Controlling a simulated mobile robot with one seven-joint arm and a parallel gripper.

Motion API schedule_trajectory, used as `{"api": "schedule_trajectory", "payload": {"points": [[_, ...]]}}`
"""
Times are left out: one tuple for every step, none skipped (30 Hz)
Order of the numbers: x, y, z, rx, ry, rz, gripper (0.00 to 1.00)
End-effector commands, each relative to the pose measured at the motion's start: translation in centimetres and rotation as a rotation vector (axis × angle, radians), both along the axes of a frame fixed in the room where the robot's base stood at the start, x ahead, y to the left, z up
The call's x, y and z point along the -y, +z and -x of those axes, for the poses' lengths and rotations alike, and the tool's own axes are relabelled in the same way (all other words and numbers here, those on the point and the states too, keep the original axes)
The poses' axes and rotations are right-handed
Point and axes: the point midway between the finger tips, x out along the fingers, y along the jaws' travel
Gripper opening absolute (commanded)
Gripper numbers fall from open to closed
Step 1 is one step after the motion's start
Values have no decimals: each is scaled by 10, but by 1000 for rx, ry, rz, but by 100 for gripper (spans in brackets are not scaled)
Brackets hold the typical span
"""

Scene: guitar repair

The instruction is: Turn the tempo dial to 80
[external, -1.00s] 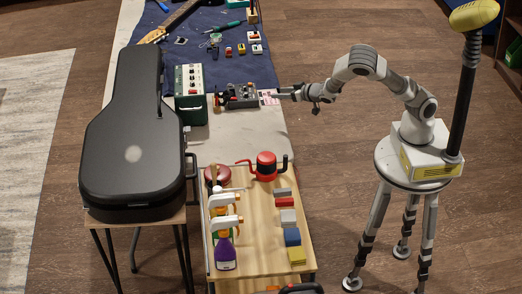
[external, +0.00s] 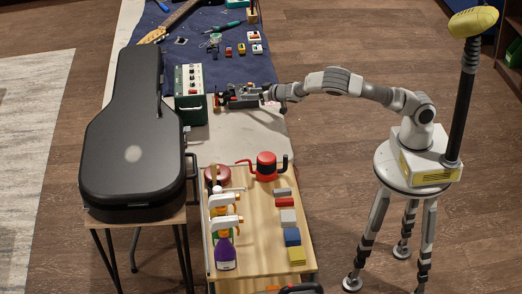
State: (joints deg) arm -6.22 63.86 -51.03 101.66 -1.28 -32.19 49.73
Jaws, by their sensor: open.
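The gripper covers part of the device's right side.
A black guitar case (external: 125,145) stands at left. A wooden cart (external: 262,225) in front holds spray bottles, a red can (external: 266,163) and coloured blocks. A blue mat (external: 225,65) behind holds a guitar neck and small pedals. The bench strip before the device is clear.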

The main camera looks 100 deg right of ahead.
Motion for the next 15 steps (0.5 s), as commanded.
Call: {"api": "schedule_trajectory", "payload": {"points": [[2,-2,-2,-1,0,1,55],[3,-2,-3,-1,0,1,55],[4,-3,-4,-2,-1,0,55],[5,-3,-4,-2,-1,0,55],[5,-3,-4,-2,-1,0,55],[5,-3,-5,-1,-1,0,55],[5,-3,-5,-1,-1,0,55],[6,-3,-5,-1,-1,0,55],[6,-3,-5,-1,-1,0,55],[5,-3,-5,-1,-1,0,55],[5,-3,-5,-1,-1,0,55],[5,-3,-5,-1,0,-1,55],[5,-3,-5,0,0,0,52],[5,-3,-5,0,0,0,46],[5,-3,-5,0,0,0,39]]}}
